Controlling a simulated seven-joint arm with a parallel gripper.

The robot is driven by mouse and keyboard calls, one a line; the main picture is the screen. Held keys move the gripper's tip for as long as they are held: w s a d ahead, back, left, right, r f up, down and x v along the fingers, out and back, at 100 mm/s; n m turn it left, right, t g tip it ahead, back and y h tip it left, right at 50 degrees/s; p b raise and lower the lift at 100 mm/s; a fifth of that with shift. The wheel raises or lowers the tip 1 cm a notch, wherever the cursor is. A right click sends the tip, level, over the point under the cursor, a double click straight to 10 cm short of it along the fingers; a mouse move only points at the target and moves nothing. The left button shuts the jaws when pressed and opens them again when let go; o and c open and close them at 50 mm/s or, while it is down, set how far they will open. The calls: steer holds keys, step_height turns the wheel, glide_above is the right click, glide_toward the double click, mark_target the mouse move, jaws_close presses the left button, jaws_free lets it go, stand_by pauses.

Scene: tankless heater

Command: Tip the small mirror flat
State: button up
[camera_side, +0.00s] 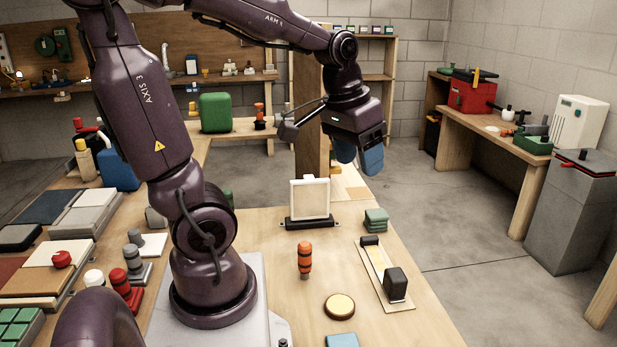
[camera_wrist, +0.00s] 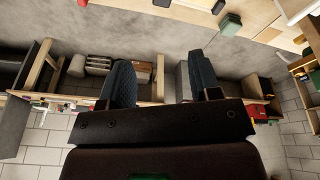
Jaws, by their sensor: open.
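The small mirror appears to be the pale square panel in a light frame (camera_side: 310,198). It stands upright in a dark base on the wooden bench, with its broad face toward the side camera. My gripper (camera_side: 358,158) is above and to the right of the panel in the side view, apart from it. Its two blue pads also show in the wrist view (camera_wrist: 164,78), spread apart with nothing between them. A pale edge is cut off at the wrist view's top right; I cannot tell whether it is the mirror.
A green stack of pads (camera_side: 376,220) sits right of the mirror. A strip with dark blocks (camera_side: 385,272) lies farther right. A wooden post (camera_side: 309,115) rises behind. Bare bench lies between these.

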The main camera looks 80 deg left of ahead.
steer(key=w+a+f+n+g, duration=0.1)
steer(key=a+n, duration=0.2)
steer(key=a, duration=0.4)
steer(key=w+a+f+n+g, duration=0.1)
steer(key=a+f+n, duration=0.15)
steer(key=a, duration=0.55)
steer(key=n+g, duration=0.1)
steer(key=n, duration=0.7)
glide_toward(308, 175)
steer(key=shift+h, duration=0.3)
steer(key=f, duration=0.9)
steer(key=shift+a+f, duration=0.3)
steer(key=shift+a, duration=0.1)
jaws_close()
